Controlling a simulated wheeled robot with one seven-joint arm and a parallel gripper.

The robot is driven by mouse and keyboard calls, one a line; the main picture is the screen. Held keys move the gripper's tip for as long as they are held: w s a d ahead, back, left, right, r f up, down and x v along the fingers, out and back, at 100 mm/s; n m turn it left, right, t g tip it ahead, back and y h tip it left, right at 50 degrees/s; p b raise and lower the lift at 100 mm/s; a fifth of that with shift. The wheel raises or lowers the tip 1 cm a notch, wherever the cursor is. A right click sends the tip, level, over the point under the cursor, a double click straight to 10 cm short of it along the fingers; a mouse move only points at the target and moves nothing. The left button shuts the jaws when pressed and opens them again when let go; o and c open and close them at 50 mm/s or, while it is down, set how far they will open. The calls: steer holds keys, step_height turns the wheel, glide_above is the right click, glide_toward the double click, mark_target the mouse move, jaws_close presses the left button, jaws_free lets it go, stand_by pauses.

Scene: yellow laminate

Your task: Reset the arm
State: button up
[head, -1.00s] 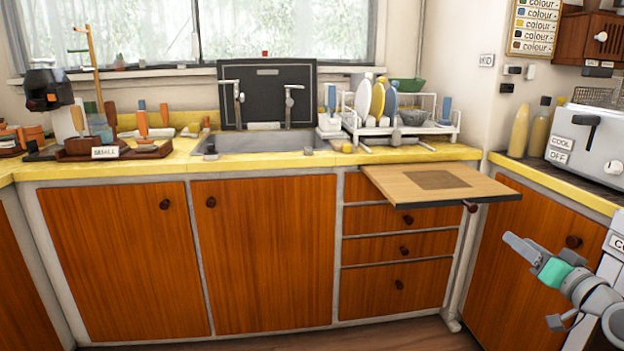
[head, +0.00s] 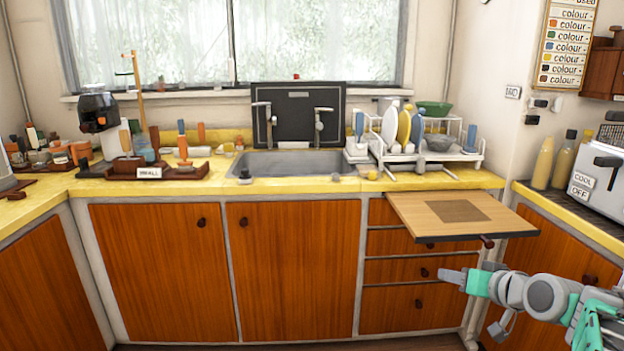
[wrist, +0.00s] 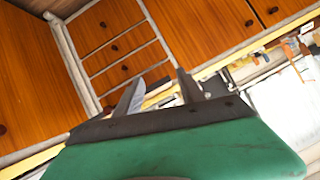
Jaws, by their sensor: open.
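My arm reaches in from the lower right of the head view, and my gripper (head: 452,277) is in front of the drawers, below the pull-out board. In the wrist view my gripper (wrist: 160,92) shows two dark fingers set apart with nothing between them. The fingers touch nothing that I can see. The wrist view is tilted, with the cabinet doors and drawers (wrist: 115,45) beyond the fingers.
A pull-out wooden board (head: 415,203) juts from the yellow counter (head: 300,187) above my gripper. A dish rack (head: 470,158) with plates stands behind it. A toaster (head: 600,178) is at the right. The space before the left cabinet doors (head: 160,270) is clear.

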steer(key=s+a+r+n+g+p, duration=0.1)
steer(key=s+a+r+g+p, duration=0.15)
steer(key=a+p, duration=0.2)
steer(key=s+a+r+g+p, duration=0.1)
steer(key=a+r+p, duration=0.2)
steer(key=a, duration=0.3)
steer(key=s+a+r+g+p, duration=0.1)
steer(key=s+a+p, duration=0.2)
steer(key=s, duration=0.3)
steer(key=s+a+r+g+h+p, duration=0.1)
steer(key=s+a+g+p, duration=0.1)
steer(key=s, duration=0.4)
steer(key=s+a+r+n+g+h+p, duration=0.1)
steer(key=s+a+g+p, duration=0.1)
steer(key=s+a+p, duration=0.2)
steer(key=shift+s+p, duration=0.95)
steer(key=shift+s, duration=0.25)
